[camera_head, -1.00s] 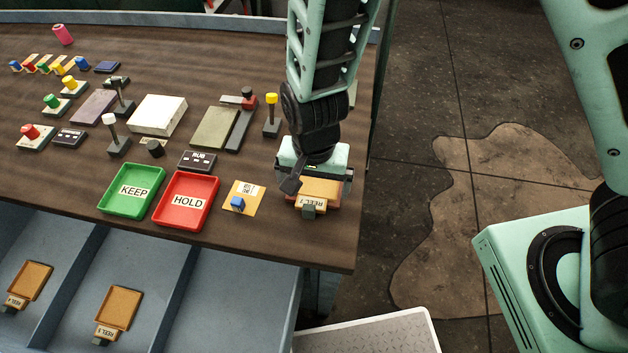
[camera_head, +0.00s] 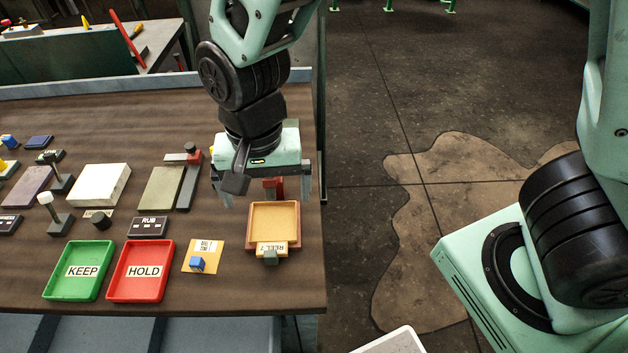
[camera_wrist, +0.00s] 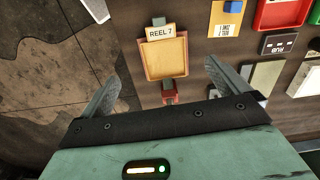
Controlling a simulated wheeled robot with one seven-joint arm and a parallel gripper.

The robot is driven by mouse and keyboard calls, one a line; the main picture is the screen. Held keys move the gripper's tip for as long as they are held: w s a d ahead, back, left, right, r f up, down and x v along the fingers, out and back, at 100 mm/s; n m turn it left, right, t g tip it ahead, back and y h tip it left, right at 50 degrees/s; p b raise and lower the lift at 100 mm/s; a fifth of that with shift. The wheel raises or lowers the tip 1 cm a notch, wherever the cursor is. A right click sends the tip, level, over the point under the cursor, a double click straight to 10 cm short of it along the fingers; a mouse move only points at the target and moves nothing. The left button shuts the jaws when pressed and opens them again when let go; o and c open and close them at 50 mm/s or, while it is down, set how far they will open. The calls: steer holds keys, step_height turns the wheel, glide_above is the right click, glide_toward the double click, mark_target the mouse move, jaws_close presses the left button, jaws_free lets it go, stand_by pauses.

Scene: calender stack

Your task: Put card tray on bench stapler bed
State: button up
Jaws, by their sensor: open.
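The card tray (camera_head: 273,218) is tan with a shallow rim and a reddish-brown edge or base beneath it. It rests at the bench's right end, its label tab toward the front. In the wrist view the tray (camera_wrist: 166,58) reads "REEL 7". A red block (camera_head: 273,187) stands just behind it, apparently the stapler's head; I cannot clearly tell whether the brown base is its bed. My gripper (camera_head: 267,197) is open and empty, above and behind the tray, its fingers apart from it. The wrist view shows the open fingers on either side of the red block (camera_wrist: 169,96).
A yellow card with a blue peg (camera_head: 197,264), a red HOLD tray (camera_head: 141,284) and a green KEEP tray (camera_head: 79,284) lie left. A grey-green plate (camera_head: 160,188) with a red-topped arm lies farther back. The bench's right edge is close to the tray.

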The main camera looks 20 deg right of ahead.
steer(key=s+d+r+n, duration=0.7)
steer(key=s+n, duration=0.3)
steer(key=n, duration=0.1)
steer(key=shift+s+d+r, duration=0.2)
steer(key=shift+d+r, duration=0.15)
steer(key=shift+d, duration=0.05)
steer(key=shift+c, duration=0.3)
